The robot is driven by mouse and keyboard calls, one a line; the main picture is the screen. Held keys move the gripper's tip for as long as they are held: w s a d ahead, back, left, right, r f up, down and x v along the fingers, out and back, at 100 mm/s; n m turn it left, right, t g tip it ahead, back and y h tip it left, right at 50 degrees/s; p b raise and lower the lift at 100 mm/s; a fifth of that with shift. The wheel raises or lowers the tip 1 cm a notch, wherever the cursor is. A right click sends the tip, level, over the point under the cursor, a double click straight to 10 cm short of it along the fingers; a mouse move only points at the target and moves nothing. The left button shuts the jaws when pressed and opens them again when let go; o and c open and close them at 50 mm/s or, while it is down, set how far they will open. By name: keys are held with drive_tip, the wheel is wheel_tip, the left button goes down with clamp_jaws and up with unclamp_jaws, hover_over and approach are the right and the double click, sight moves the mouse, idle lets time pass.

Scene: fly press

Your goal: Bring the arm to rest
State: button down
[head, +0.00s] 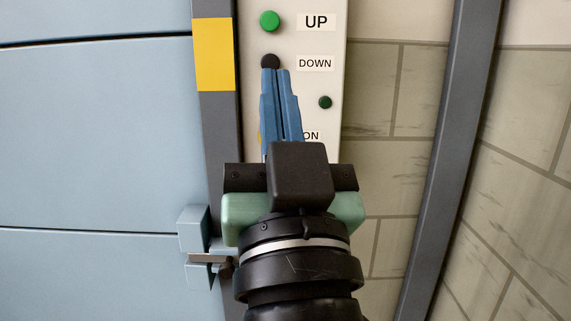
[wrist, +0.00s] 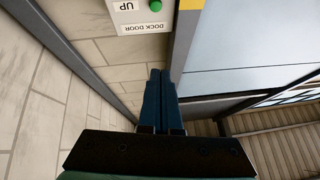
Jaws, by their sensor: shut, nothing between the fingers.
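My gripper (head: 276,72) has blue fingers that are shut with nothing between them. In the head view its fingertips overlap the lower part of a black button beside the DOWN label (head: 315,63); I cannot tell whether they touch it. The gripper also shows in the wrist view (wrist: 160,74), its fingers together below the panel marked DOCK DOOR. The pale control panel (head: 293,45) carries a green button (head: 269,20) beside the UP label. A label ending in ON is partly hidden behind my gripper.
A light blue door (head: 95,140) fills the left of the head view. A grey post with a yellow band (head: 213,54) stands between door and panel. A latch-like bracket (head: 195,230) juts out low on the post. A tiled wall (head: 385,130) and a dark post (head: 450,150) are to the right.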

drive_tip(key=s+r+t+h+p, duration=0.3)
drive_tip(key=s+r, duration=0.4)
drive_tip(key=r, duration=0.2)
wheel_tip(320, 180, up, 22)
drive_tip(key=w+p, duration=0.1)
drive_tip(key=p, duration=2)
drive_tip(key=shift+d+f, duration=0.25)
drive_tip(key=shift+d, duration=0.05)
